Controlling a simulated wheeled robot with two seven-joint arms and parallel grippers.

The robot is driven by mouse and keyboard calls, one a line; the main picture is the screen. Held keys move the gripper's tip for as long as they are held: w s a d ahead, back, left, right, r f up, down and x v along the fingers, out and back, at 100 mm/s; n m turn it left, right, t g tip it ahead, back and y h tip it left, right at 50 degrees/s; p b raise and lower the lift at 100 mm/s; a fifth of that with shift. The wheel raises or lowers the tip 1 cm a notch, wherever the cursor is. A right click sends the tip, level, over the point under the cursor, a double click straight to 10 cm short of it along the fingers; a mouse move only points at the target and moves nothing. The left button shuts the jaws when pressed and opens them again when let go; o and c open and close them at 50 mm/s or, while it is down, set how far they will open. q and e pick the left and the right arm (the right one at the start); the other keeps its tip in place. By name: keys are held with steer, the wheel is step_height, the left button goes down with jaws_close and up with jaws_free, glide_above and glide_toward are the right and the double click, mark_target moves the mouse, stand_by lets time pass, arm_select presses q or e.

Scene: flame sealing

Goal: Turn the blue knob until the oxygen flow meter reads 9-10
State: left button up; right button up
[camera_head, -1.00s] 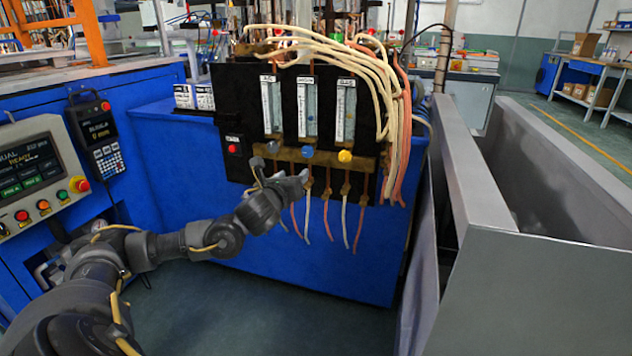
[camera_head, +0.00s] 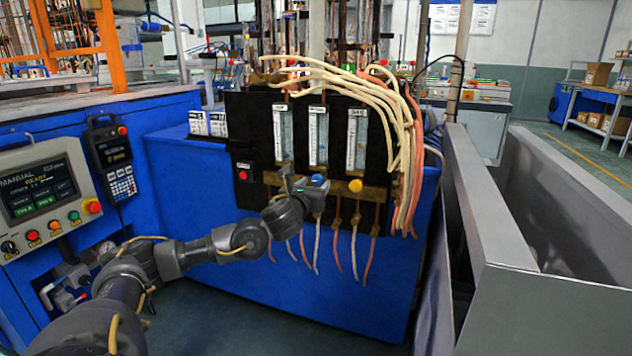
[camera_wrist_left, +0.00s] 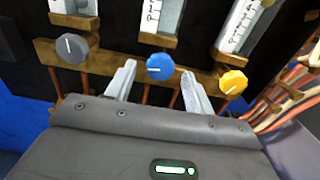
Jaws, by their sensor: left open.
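The blue knob (camera_head: 318,180) is on the brass rail below the middle flow meter (camera_head: 318,138), on a black panel. It also shows in the left wrist view (camera_wrist_left: 160,66), with a white pointer line on its face. My left gripper (camera_head: 305,186) is in front of the panel at the knob. In the left wrist view the two fingers of my left gripper (camera_wrist_left: 157,85) are open, one on each side of the blue knob, and appear apart from it. The meter's reading is too small to tell. My right gripper is not in view.
A grey knob (camera_wrist_left: 71,48) is left of the blue one and a yellow knob (camera_head: 355,185) is right of it. Pale and red hoses (camera_head: 405,150) hang at the panel's right side. A control box (camera_head: 45,195) stands at the left.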

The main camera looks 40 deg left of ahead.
arm_select(q)
steer(key=shift+x, duration=0.95)
steer(key=c, duration=1)
steer(key=shift+o, duration=0.2)
